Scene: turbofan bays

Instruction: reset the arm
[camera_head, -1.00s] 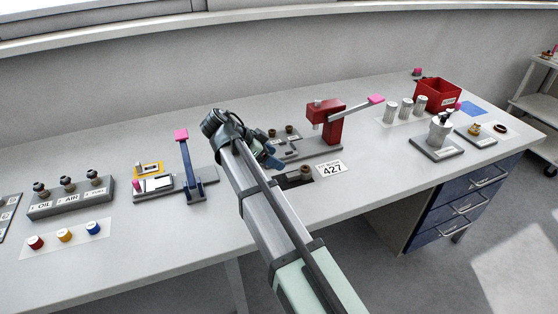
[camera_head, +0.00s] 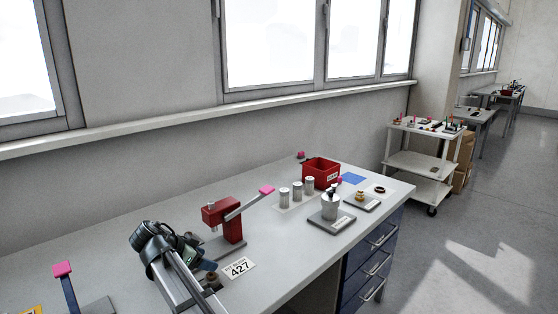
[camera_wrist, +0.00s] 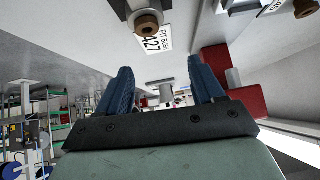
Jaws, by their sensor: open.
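My arm reaches over the grey workbench (camera_head: 300,245) from the bottom of the head view. My gripper (camera_wrist: 164,82) shows in the wrist view as two blue fingers spread apart, with nothing between them. In the head view its fingers are partly hidden by my wrist. It is close to the white 427 label (camera_head: 238,268) and a brown bushing (camera_head: 212,278). The label (camera_wrist: 158,40) and the bushing (camera_wrist: 147,22) also show beyond the fingers in the wrist view.
A red press (camera_head: 228,222) with a pink-tipped lever stands just right of my wrist. Metal cylinders (camera_head: 297,191), a red bin (camera_head: 321,172) and a canister on a plate (camera_head: 331,207) are farther right. A white cart (camera_head: 422,160) stands beyond the bench.

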